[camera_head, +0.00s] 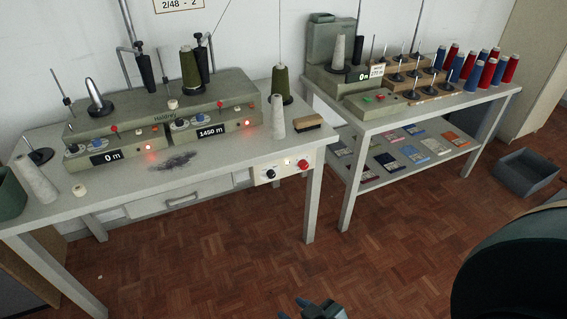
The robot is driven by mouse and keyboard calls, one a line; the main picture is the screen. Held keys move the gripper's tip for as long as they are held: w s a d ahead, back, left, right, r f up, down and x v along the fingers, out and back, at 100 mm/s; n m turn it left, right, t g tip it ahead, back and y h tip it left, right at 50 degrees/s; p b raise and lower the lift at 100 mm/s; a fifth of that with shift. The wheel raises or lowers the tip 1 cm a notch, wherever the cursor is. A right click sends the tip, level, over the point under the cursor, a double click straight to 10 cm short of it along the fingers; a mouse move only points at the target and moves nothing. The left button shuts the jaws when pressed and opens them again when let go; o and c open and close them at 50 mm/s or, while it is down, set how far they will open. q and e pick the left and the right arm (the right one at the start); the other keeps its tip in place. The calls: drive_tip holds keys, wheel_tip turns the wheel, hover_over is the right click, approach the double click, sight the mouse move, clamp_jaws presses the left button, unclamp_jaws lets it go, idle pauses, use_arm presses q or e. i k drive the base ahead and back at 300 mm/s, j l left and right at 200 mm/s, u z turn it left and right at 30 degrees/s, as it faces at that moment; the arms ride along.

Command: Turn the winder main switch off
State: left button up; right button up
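A pale switch box (281,171) is fixed under the front edge of the left table, near its right corner. It carries a black rotary knob (271,174) on the left, a small glowing lamp near the top middle, and a red button (303,164) on the right. The grey-green winder (165,115) stands on this table, with red lamps lit and displays reading 0 m and 1450 m. My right gripper (318,309) shows only partly at the bottom edge, low over the floor and well apart from the box. Its opening is unclear. My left gripper is out of view.
The left table (225,165) bears yarn cones, a brush and a dark lint patch. A second table (400,118) at right holds another machine and red and blue spools. A grey bin (526,175) stands on the floor at right. The parquet before the switch box is clear.

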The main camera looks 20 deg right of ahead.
sight(303, 165)
drive_tip(key=l+z, duration=0.1)
drive_tip(key=l, duration=0.55)
drive_tip(key=i+l+z, duration=0.1)
drive_tip(key=l, duration=0.6)
drive_tip(key=i+l+z, duration=0.1)
drive_tip(key=l, duration=0.55)
drive_tip(key=i+l, duration=0.1)
drive_tip(key=l, duration=0.55)
drive_tip(key=i+l+z, duration=0.15)
drive_tip(key=i+l, duration=0.25)
drive_tip(key=i, duration=0.1)
